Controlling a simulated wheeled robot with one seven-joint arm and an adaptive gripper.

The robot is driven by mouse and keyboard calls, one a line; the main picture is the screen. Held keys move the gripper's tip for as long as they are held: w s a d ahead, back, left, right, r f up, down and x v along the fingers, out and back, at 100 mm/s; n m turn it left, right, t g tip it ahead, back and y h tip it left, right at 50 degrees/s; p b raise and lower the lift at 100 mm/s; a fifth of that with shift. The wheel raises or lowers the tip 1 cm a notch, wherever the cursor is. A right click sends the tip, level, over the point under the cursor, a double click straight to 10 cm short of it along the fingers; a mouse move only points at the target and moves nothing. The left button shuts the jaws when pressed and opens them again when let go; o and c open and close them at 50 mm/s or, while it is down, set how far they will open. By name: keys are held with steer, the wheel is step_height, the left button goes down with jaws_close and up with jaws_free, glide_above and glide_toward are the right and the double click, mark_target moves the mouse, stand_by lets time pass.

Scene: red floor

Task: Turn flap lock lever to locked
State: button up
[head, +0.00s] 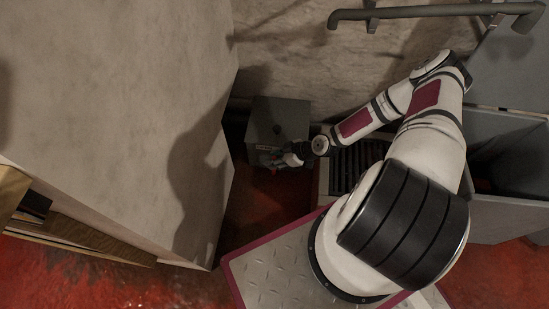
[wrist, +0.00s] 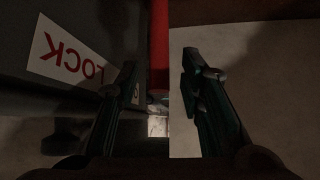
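A dark grey box (head: 280,115) stands against the wall in the head view, left of my arm. My gripper (head: 275,161) is at its front lower edge, where small red parts show. In the wrist view my gripper (wrist: 160,80) is open, with its two dark fingers apart. A red bar (wrist: 159,45), likely the lever, runs down from the top edge between the fingers. I cannot tell whether a finger touches it. A white label with red letters reading LOCK (wrist: 70,60), turned over in the picture, is on the dark face at left.
A large pale block (head: 120,90) fills the left of the head view, close to the box. A slatted roller surface (head: 352,165) and an open grey bin (head: 505,215) lie to the right. A pipe rail (head: 430,12) runs along the wall. Some red floor (head: 110,275) is clear.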

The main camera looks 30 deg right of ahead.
steer(key=v, duration=1.2)
steer(key=shift+r, duration=0.1)
